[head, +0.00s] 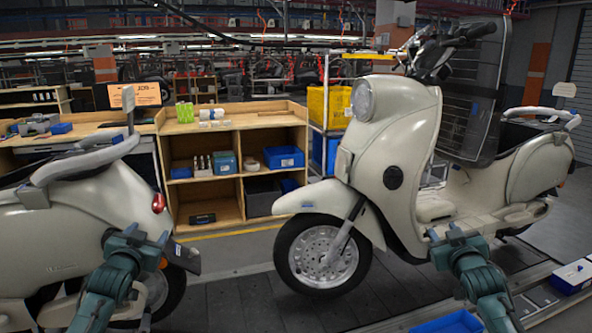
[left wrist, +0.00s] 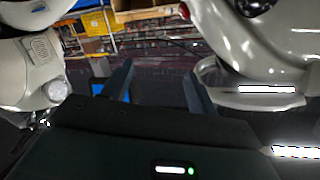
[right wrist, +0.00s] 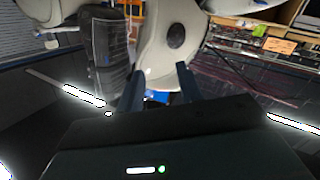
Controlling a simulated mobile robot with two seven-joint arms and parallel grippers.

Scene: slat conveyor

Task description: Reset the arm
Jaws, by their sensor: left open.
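My left gripper (head: 138,236) is in front of the rear of the left cream scooter (head: 75,215) in the head view. In the left wrist view its two fingers (left wrist: 158,80) stand apart with nothing between them. My right gripper (head: 456,238) is in front of the floorboard of the right cream scooter (head: 400,135). In the right wrist view its fingers (right wrist: 158,82) also stand apart and hold nothing. Both arms reach up from the bottom of the head view. I cannot tell whether either gripper touches a scooter.
A wooden shelf (head: 240,129) with blue boxes and small parts stands behind, between the scooters. A yellow crate (head: 328,107) is beside it. A blue-and-white box (head: 574,276) lies at the right edge. The slatted floor (head: 235,305) between the scooters is clear.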

